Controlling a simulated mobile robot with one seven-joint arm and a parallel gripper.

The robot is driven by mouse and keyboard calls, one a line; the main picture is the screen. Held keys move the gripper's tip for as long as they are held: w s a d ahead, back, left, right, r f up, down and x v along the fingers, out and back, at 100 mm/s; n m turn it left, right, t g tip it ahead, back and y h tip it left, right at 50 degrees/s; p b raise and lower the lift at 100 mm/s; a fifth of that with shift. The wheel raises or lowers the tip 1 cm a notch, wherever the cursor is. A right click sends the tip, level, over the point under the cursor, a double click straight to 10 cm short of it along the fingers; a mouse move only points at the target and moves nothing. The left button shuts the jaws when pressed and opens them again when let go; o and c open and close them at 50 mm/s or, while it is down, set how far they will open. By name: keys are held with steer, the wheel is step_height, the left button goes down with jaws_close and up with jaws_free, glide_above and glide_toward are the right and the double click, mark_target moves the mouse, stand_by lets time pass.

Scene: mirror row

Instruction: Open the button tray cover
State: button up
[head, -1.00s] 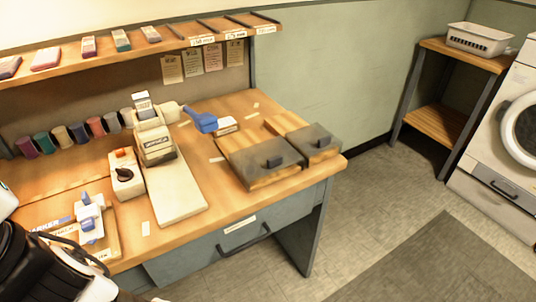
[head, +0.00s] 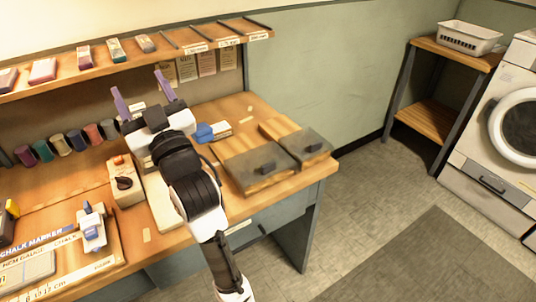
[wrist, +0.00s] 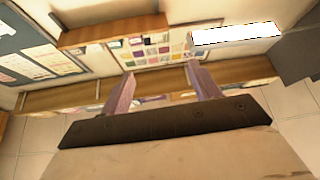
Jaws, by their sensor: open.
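Two wooden trays with dark grey covers sit side by side at the right end of the workbench in the head view. I cannot tell which is the button tray. My gripper (head: 139,88) is raised above the bench, left of both trays, with its purple fingers apart and nothing between them. In the wrist view, my gripper (wrist: 160,75) is also open and empty. My arm hides much of the cream machine behind it.
The workbench (head: 254,106) has a shelf (head: 186,41) above it, holding several small boxes. A blue item (head: 205,132) lies left of the larger tray. A small device with a dark knob (head: 124,183) stands left of my arm. Open floor lies right of the bench.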

steer(key=w+d+f+h, duration=0.1)
steer(key=d, duration=0.1)
steer(key=w+d+f+m+h, duration=0.1)
steer(key=w+d+f+h, duration=0.1)
steer(key=d, duration=0.1)
steer(key=w+d+f+m+h+p, duration=0.1)
steer(key=w+d, duration=0.1)
steer(key=d, duration=0.1)
steer(key=shift+w+f+g+h, duration=0.2)
steer(key=shift+f+g+h, duration=0.1)
steer(key=shift+g, duration=0.1)
steer(key=w+d+f+m+g+h+p, duration=0.1)
steer(key=w+d+f+m+g+h, duration=0.2)
steer(key=d+f, duration=0.65)
steer(key=n+g+p, duration=0.2)
steer(key=g, duration=0.2)
glide_toward(270, 164)
steer(key=shift+y, duration=0.3)
steer(key=p+x, duration=0.2)
steer(key=x, duration=0.8)
steer(key=shift+w+f, duration=0.2)
steer(key=shift+w, duration=0.05)
